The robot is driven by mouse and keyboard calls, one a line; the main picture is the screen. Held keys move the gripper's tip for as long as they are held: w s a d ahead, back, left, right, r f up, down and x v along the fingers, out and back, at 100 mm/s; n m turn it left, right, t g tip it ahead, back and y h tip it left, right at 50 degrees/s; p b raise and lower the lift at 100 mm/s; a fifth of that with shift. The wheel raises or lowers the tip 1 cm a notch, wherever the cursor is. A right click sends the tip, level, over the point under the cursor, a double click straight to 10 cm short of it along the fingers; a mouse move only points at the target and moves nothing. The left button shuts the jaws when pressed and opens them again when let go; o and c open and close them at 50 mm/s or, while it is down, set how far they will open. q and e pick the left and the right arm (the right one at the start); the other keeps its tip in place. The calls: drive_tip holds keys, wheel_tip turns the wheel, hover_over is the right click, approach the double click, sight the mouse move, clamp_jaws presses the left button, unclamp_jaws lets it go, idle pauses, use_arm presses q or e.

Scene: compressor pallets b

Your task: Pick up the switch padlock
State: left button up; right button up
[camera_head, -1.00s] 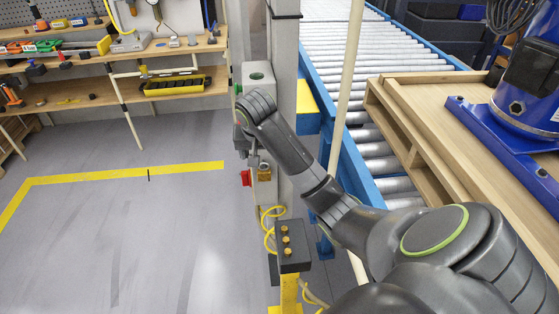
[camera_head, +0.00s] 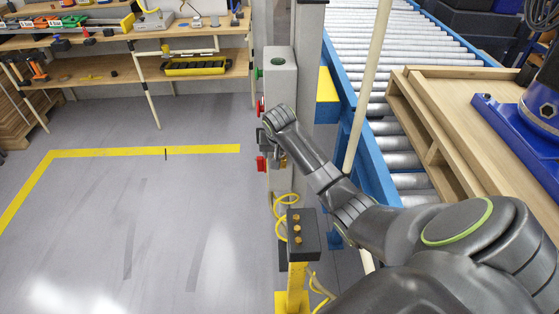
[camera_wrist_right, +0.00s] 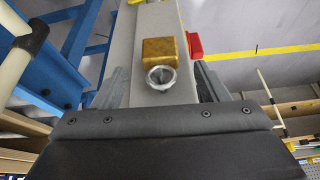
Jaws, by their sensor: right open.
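The brass switch padlock (camera_wrist_right: 160,50) shows in the right wrist view, against a grey post, with its silver shackle ring (camera_wrist_right: 160,77) toward me. My right gripper (camera_wrist_right: 162,88) is open, with one finger on each side of the padlock's line and nothing held between them. In the head view, my right gripper (camera_head: 266,145) is at the front of the grey switch box, beside the padlock (camera_head: 283,161), which is small and partly hidden by the arm. My left gripper is not in view.
A red part (camera_wrist_right: 194,45) sits close beside the padlock. The grey switch box (camera_head: 280,75) has a green and a red control. A pedestal with buttons (camera_head: 299,235) and a yellow cable stands below. A roller conveyor (camera_head: 385,60) is to the right; open floor lies left.

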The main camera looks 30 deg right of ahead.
drive_tip(key=p+x, duration=0.1)
drive_tip(key=x, duration=0.2)
drive_tip(key=shift+f, duration=0.25)
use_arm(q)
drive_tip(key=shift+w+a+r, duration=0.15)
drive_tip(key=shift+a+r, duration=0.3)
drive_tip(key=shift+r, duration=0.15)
use_arm(e)
drive_tip(key=shift+x, duration=0.85)
drive_tip(key=shift+c, duration=0.5)
drive_tip(key=c, duration=1)
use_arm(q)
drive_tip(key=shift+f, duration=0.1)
use_arm(e)
drive_tip(key=shift+r, duration=0.1)
